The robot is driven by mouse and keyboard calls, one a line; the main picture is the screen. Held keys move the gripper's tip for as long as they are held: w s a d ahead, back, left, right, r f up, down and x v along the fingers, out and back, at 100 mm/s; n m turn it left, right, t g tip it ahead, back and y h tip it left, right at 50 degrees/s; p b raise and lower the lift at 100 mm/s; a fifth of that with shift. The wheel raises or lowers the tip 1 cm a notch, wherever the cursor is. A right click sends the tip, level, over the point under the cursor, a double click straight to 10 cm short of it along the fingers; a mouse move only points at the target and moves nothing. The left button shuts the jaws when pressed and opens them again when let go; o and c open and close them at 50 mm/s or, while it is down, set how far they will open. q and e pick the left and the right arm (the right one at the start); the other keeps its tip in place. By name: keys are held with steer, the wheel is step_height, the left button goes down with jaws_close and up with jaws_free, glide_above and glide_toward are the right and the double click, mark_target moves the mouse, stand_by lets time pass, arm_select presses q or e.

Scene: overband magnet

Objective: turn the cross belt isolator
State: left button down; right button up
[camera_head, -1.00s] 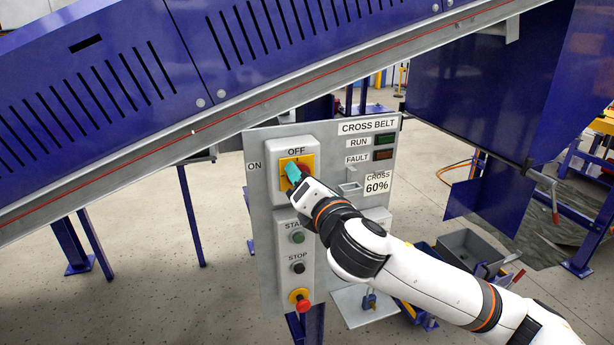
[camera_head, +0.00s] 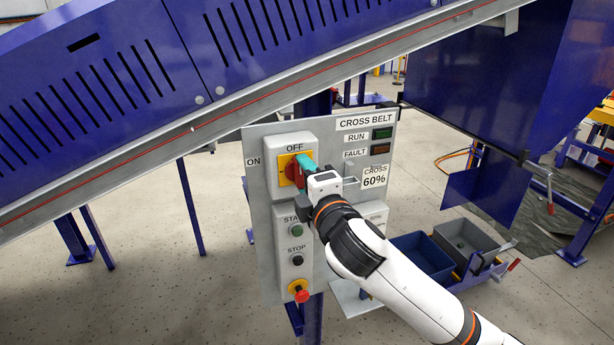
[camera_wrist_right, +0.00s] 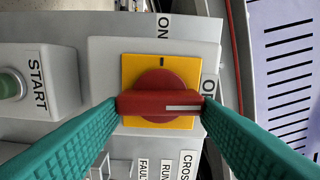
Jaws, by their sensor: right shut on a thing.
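The cross belt isolator is a red rotary handle (camera_head: 292,171) on a yellow square plate (camera_head: 284,164), high on the grey control panel. In the right wrist view the handle (camera_wrist_right: 160,103) lies lengthwise between my teal fingertips, one at each end. Its white line is at the end beside the partly hidden OFF label. The ON label (camera_wrist_right: 163,27) is off to the side, near a black mark on the plate. My right gripper (camera_head: 304,164) is shut on the handle and covers part of it in the head view. My left gripper is not in view.
Below the isolator are a green START button (camera_head: 296,230), a black STOP button (camera_head: 297,260) and a red mushroom button (camera_head: 302,295). RUN (camera_head: 382,133) and FAULT (camera_head: 380,149) lamps sit at upper right. A blue conveyor (camera_head: 100,90) slopes overhead. Bins (camera_head: 425,258) stand at right.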

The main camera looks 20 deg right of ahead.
steer(key=shift+m, duration=0.3)
stand_by(0.4)
steer(key=o, duration=1)
steer(key=shift+s+d+p, duration=0.15)
steer(key=shift+s+p, duration=4.9)
steer(key=shift+s, duration=0.9)
